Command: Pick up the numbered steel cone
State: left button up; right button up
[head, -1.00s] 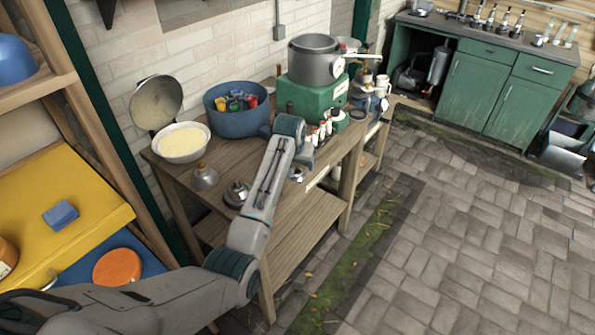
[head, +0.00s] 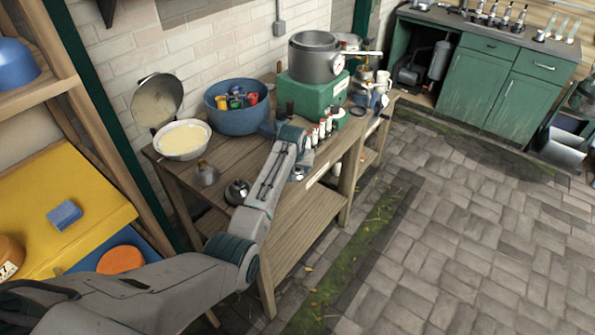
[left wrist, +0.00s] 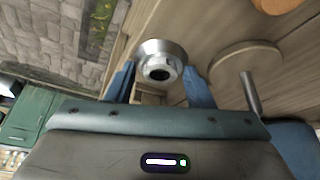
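A round steel piece, a cone with a wide flange (left wrist: 151,47), sits between the two blue fingers of my left gripper (left wrist: 158,72) in the left wrist view. The fingers are apart, one on each side of it, and do not clearly press on it. No number can be read. In the head view my left arm reaches over the wooden bench, and its wrist mostly hides the gripper. A small steel piece (head: 297,174) shows just below the wrist at the bench's front edge. Two other steel pieces stand farther left, one pale (head: 207,175) and one dark (head: 237,192). My right gripper is out of view.
On the bench (head: 225,150) stand a white bowl (head: 183,139), a blue tub (head: 236,118) with coloured items, and a green box (head: 310,95) under a steel pot (head: 315,62). Several red-and-white bottles (head: 322,132) stand close right of my wrist. The paved floor is clear.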

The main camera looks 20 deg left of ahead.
pick_arm(q)
jog(key=c, duration=0.3)
jog(key=shift+c, duration=0.7)
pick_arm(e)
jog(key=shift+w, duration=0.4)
pick_arm(q)
jog(key=shift+f, duration=0.1)
